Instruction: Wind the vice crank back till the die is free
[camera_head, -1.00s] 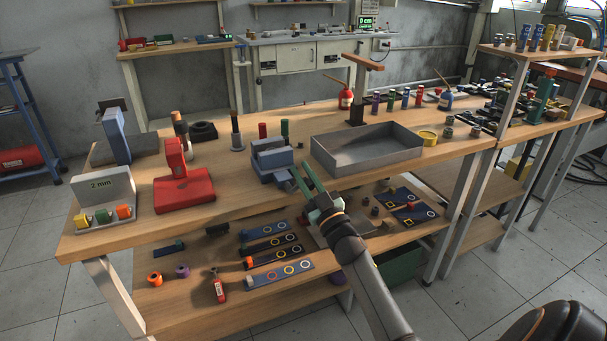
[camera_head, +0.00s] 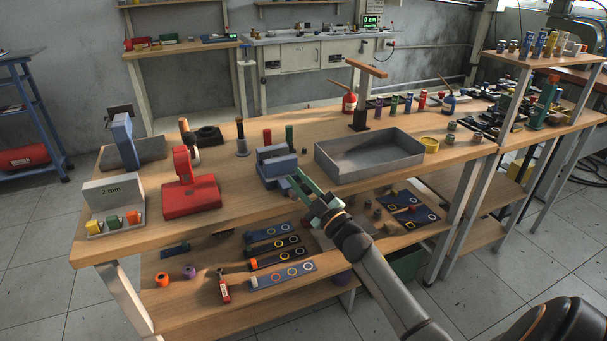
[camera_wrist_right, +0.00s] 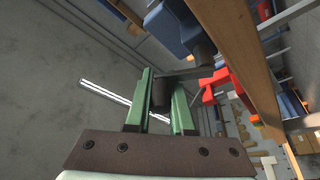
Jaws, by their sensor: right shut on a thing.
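The blue-grey vice (camera_head: 279,166) stands at the table's front edge, left of the grey tray. My right gripper (camera_head: 296,181) is at the vice's front right, by the edge. In the right wrist view its green fingers (camera_wrist_right: 162,92) are shut around the dark upright crank handle (camera_wrist_right: 161,93). The crank's thin arm (camera_wrist_right: 186,73) runs from there towards a dark hub (camera_wrist_right: 200,45) under the blue vice body (camera_wrist_right: 165,25). I cannot make out the die between the jaws. My left gripper is not in view.
A grey tray (camera_head: 334,169) stands close right of the vice. A red press-like tool (camera_head: 190,196) and a "2 mm" block (camera_head: 112,196) stand to the left. Below, a shelf holds blue strips (camera_head: 283,276). Open floor lies in front.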

